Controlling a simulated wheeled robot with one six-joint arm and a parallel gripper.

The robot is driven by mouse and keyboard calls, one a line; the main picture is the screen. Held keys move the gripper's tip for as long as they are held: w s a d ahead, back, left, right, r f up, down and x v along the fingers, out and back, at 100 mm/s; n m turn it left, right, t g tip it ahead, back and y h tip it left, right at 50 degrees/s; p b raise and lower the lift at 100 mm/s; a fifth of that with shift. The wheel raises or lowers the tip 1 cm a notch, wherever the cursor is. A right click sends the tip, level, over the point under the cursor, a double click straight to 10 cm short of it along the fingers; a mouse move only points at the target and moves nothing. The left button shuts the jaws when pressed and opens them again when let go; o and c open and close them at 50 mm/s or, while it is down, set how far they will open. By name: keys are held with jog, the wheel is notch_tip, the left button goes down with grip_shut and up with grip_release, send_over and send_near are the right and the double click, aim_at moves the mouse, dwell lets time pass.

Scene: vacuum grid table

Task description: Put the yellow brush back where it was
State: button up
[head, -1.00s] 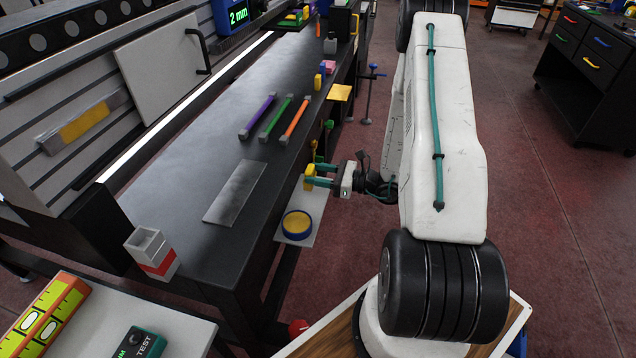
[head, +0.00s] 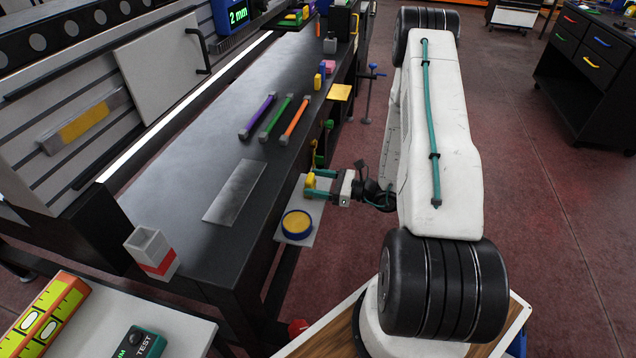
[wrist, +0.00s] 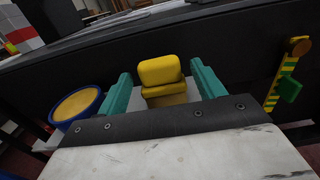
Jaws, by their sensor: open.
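The yellow brush (wrist: 161,72) stands upright between the two teal fingers of my gripper (wrist: 162,90) in the wrist view, with a gap on each side. In the head view the brush (head: 310,181) is at the bench's front side, partly hidden by the fingers of my open gripper (head: 318,184). A pale side shelf (head: 306,240) lies below it. I cannot tell exactly how the brush's base meets the shelf.
A blue-rimmed yellow round dish (head: 297,225) sits on the shelf, left of my gripper in the wrist view. A yellow-and-green striped piece (wrist: 283,80) stands to the right. The dark bench (head: 190,160) holds a grey plate (head: 235,191) and purple, green and orange bars.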

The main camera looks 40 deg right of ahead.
jog(key=shift+d+r, duration=0.1)
jog(key=v, duration=1.1)
jog(key=s+a+r+n+g+y, duration=0.1)
jog(key=a+r+n+g, duration=0.7)
jog(key=r, duration=0.3)
jog(key=s+a+r+n+g, duration=0.1)
jog(key=a+r+n+g, duration=0.5)
jog(key=a+r+n, duration=0.4)
jog(key=s+a+r+n+h, duration=0.2)
jog(key=s+r+n+h, duration=0.3)
jog(key=s+r+h, duration=0.1)
jog(key=s+a+r+n+t+h, duration=0.1)
jog(key=s+a+r+n+h, duration=0.2)
jog(key=s, duration=0.6)
jog(key=shift+s+a+r+n+h, duration=0.25)
jog(key=shift+r+n+h, duration=1.1)
jog(key=shift+r, duration=1.05)
